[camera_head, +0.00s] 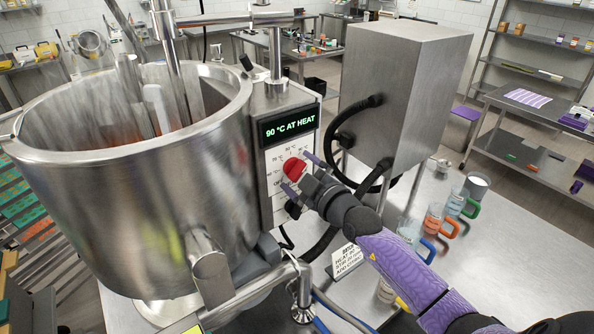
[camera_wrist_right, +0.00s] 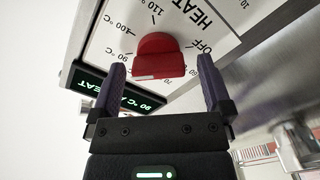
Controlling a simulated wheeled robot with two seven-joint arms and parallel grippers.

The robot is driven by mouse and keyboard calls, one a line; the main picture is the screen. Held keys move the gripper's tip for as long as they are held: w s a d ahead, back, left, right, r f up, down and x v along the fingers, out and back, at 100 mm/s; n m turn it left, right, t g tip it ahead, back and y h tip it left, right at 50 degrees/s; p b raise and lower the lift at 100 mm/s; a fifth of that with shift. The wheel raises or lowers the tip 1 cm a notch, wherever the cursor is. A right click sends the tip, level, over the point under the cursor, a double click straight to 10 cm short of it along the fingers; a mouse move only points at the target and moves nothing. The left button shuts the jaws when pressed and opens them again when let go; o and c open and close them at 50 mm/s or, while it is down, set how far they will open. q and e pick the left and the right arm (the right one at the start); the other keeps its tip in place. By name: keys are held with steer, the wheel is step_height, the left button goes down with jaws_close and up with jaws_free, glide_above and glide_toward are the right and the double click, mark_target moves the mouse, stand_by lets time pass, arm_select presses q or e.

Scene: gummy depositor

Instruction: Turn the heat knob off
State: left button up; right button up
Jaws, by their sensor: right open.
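The red heat knob (camera_head: 294,168) is on the white dial panel on the side of the steel kettle (camera_head: 120,190). The display (camera_head: 290,124) above it reads "90 °C AT HEAT". In the right wrist view the red knob (camera_wrist_right: 158,57) sits between and just beyond the fingertips of my right gripper (camera_wrist_right: 159,72). The dial print (camera_wrist_right: 195,45) shows OFF to the right of the knob and temperature marks to the left. My right gripper (camera_head: 299,171) is open, with its fingers on either side of the knob; contact is not clear. My left gripper is not seen.
A steel control box (camera_head: 400,90) with black hoses stands right of the panel. Jars with coloured handles (camera_head: 445,222) and a small sign (camera_head: 346,260) are on the steel table (camera_head: 510,250). A black knob (camera_head: 293,209) is below the red one.

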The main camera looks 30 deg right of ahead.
steer(key=shift+w, duration=0.25)
steer(key=c, duration=1.2)
steer(key=shift+c, duration=0.2)
